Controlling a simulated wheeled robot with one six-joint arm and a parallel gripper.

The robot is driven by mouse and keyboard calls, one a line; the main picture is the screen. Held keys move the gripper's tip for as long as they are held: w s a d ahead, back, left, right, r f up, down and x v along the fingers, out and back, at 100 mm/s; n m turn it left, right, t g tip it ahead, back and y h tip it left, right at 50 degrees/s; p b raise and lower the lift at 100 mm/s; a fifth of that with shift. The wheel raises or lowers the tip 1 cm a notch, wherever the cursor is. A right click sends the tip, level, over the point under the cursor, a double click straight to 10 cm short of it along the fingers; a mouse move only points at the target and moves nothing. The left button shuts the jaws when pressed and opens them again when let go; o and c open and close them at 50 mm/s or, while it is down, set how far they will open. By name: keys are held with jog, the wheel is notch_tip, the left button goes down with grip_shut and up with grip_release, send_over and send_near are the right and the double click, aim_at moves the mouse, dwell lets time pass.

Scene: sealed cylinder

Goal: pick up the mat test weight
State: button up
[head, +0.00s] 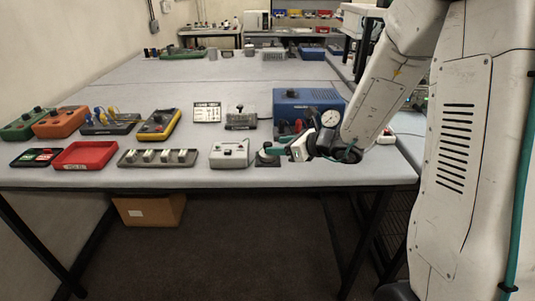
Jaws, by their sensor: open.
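A small dark mat (268,163) lies near the front edge of the table, right of a light grey box. A small dark object (263,156), which looks like the test weight, stands on it, partly hidden by my gripper.
The light grey box (229,154) stands close on the left of the mat. A strip with several pale blocks (158,158) and a red tray (85,156) lie farther left.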

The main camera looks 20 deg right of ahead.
aim_at(263, 150)
jog(key=x, duration=0.7)
jog(key=shift+w+d+f, duration=0.1)
jog(key=shift+w+d, duration=0.1)
jog(key=shift+w, duration=0.2)
jog(key=shift+c, duration=0.2)
grip_shut()
